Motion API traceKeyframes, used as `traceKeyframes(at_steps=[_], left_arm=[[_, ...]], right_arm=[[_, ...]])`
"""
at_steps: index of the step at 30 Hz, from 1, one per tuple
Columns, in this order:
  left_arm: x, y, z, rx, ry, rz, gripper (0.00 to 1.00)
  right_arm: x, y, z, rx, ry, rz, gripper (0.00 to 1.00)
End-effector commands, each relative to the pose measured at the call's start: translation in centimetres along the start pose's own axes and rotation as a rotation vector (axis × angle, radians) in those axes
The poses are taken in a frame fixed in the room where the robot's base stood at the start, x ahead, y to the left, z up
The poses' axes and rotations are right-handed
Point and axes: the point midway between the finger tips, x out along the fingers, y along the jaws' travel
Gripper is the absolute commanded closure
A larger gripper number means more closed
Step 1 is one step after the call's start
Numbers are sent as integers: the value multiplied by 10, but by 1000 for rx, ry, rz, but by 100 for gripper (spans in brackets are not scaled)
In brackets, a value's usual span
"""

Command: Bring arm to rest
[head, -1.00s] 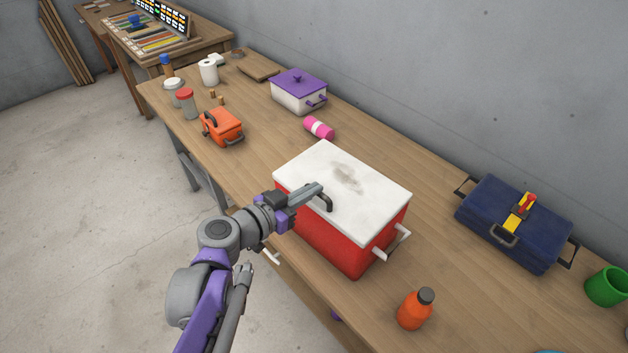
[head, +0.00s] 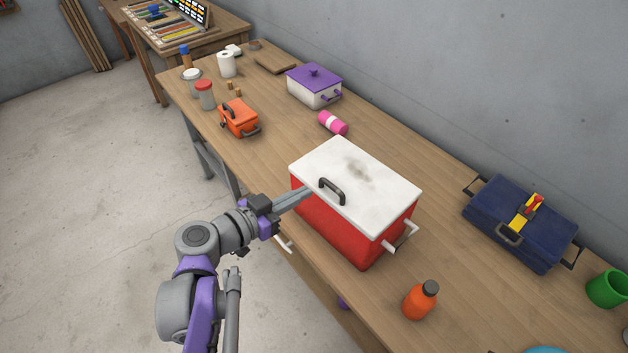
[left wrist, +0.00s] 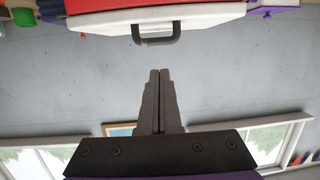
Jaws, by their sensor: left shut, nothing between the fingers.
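My left gripper (head: 306,191) is shut and empty, its fingertips in front of the near left side of the red cooler (head: 340,225) with its white lid (head: 372,192). The lid lies closed on the cooler, and its dark handle (head: 331,190) stands free of the fingers. In the left wrist view the shut fingers (left wrist: 160,72) point toward the lid handle (left wrist: 156,35), with a gap between them. That view appears upside down. My right gripper is not in view.
An orange bottle (head: 420,300) stands right of the cooler, and a navy toolbox (head: 520,225) lies behind it. The floor left of the table (head: 260,160) is clear.

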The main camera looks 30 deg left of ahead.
Motion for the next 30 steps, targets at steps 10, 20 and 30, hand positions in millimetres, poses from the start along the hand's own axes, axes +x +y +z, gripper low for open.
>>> traceKeyframes(at_steps=[10, 20, 30], left_arm=[[-16, 0, 6, 0, 0, -1, 100], [-1, 36, 40, -91, -181, 81, 100], [-14, 103, 136, -211, -765, -3, 100]], right_arm=[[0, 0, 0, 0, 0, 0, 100], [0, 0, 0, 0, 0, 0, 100], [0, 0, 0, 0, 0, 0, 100]])
